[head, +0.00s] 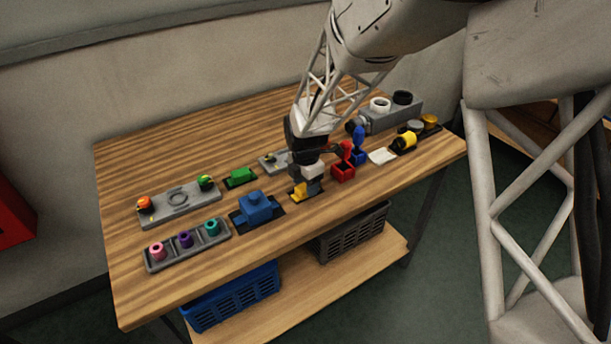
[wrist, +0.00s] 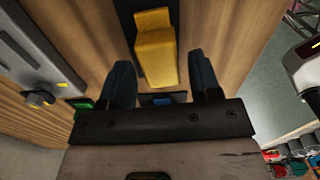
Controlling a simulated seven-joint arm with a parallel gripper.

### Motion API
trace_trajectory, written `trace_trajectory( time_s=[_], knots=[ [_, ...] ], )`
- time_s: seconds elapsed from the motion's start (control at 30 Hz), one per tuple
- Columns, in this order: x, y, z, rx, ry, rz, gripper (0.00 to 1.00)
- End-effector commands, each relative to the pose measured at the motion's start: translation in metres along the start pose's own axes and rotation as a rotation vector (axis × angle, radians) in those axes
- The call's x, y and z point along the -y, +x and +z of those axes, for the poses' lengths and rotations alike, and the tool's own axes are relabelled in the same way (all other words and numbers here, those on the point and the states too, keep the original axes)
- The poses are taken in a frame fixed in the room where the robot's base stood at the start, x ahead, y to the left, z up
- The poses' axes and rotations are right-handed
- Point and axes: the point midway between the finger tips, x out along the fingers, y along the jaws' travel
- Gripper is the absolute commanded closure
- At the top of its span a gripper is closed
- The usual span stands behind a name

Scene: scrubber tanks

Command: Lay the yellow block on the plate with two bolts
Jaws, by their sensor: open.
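The yellow block (head: 299,192) sits on a dark base near the table's front edge, partly hidden by my gripper. In the wrist view the yellow block (wrist: 156,52) has a raised end and lies between the lines of the fingers. My gripper (wrist: 160,68) is open and empty; in the head view my gripper (head: 307,182) is right at the block. I cannot tell whether the fingers reach down beside it. A grey plate (head: 268,160) lies behind my gripper, partly hidden. The wrist view shows this plate (wrist: 30,55) with a dark knob and a yellow mark; I see no second bolt clearly.
A longer grey plate (head: 178,205) carries orange-topped and green-topped posts. A blue block (head: 256,208), green block (head: 240,176) and ring tray (head: 187,246) stand left. A red box (head: 343,168) with raised lid, white pad (head: 382,156) and yellow cylinder (head: 404,141) stand right.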

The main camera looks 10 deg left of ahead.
Motion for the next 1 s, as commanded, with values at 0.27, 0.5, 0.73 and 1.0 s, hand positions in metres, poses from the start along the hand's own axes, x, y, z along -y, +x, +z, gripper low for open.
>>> trace_trajectory(
  time_s=[0.27,0.5,0.73,1.0],
  knots=[
    [0.0000,0.0119,0.0000,0.000,0.000,0.000,0.43],
    [0.0000,0.0127,0.0000,0.000,0.000,0.000,0.43],
    [0.0000,0.0127,0.0000,0.000,0.000,0.000,0.64],
    [0.0000,0.0127,0.0000,0.000,0.000,0.000,0.86]
  ],
)
